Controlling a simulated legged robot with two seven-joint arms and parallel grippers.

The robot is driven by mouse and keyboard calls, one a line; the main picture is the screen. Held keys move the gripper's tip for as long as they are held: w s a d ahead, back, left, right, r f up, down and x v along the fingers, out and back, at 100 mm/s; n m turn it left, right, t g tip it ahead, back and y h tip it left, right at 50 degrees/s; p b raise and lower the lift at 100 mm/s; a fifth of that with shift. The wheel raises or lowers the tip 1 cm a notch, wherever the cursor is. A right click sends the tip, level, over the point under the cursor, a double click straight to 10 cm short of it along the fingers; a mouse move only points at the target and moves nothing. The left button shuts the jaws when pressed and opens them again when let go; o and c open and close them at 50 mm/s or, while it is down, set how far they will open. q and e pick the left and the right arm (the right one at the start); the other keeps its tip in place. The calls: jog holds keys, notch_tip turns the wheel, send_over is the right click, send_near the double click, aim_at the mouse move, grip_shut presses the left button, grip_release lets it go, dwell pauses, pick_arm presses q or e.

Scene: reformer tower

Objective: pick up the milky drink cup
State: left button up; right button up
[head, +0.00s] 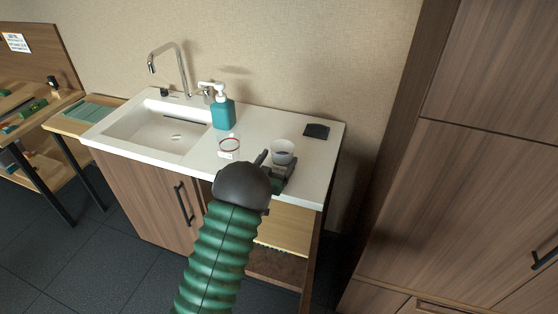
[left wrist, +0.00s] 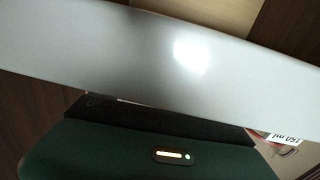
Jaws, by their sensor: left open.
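A whitish translucent cup (head: 283,150) stands upright on the white counter, right of the sink, with its rim showing. My left gripper (head: 272,168) is open at the cup's near side, with a finger on the left and dark parts below right. I cannot tell whether it touches the cup. In the left wrist view a smooth pale grey surface (left wrist: 190,60), apparently the cup's wall very close up, fills a wide band above the dark gripper part (left wrist: 150,115). My right gripper is not in view.
A teal pump bottle (head: 223,112), a sink (head: 150,128) and a black square pad (head: 316,131) are also on the counter.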

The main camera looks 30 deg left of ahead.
pick_arm(q)
jog(key=w, duration=0.3)
jog(key=shift+d, duration=0.4)
jog(key=shift+w+d+r, duration=0.2)
jog(key=shift+w+d, duration=0.1)
jog(key=shift+d, duration=0.1)
jog(key=shift+s+a+f, duration=0.1)
jog(key=shift+a, duration=0.35)
jog(key=c, duration=0.5)
jog(key=shift+a+f, duration=0.15)
jog(key=shift+a, duration=0.1)
jog(key=c, duration=0.5)
jog(key=shift+d+r, duration=0.2)
jog(key=shift+d, duration=0.2)
jog(key=c, duration=0.5)
jog(key=shift+c, duration=0.2)
